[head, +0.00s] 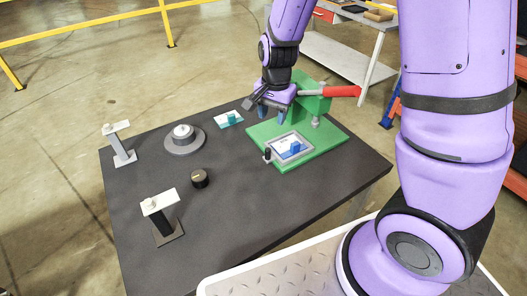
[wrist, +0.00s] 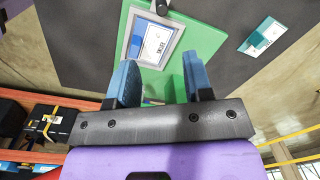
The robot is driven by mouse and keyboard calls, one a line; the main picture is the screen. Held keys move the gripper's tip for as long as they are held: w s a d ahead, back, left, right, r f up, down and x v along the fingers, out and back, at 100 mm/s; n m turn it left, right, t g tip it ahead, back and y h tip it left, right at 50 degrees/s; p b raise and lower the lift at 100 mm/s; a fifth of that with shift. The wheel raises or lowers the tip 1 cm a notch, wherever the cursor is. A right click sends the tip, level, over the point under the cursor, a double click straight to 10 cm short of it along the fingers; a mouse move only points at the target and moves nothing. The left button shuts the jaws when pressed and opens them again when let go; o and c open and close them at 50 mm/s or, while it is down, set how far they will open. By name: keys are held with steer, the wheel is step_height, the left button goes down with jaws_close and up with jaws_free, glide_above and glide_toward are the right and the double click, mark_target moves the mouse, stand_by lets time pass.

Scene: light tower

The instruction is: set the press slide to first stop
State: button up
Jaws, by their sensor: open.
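The green press (head: 313,101) stands on a green base plate (head: 328,138) at the right of the dark table, with a red-handled lever (head: 342,91). A grey-framed slide tray (head: 276,161) lies at the front of the base, with a black knob (head: 267,154) at its left end and a blue piece (head: 295,147) in it. The wrist view also shows the tray (wrist: 150,16), with a white label inside. My gripper (head: 274,113) is open and empty, above the base behind the tray. Its blue fingers (wrist: 160,82) are apart over the green base. Stop marks are too small to tell.
A teal-and-white card (head: 229,119) lies left of the press, also in the wrist view (wrist: 263,36). A round grey dial (head: 184,138), a black knob (head: 199,178) and two white-topped stands (head: 120,146) (head: 164,220) are further left. The front middle of the table (head: 245,215) is clear.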

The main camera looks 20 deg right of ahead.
mark_target(268, 149)
steer(key=shift+m, duration=0.4)
steer(key=f, duration=0.9)
steer(key=a+f, duration=0.1)
steer(key=f, duration=0.4)
steer(key=shift+w+f, duration=0.1)
steer(key=shift+w, duration=0.15)
jaws_close()
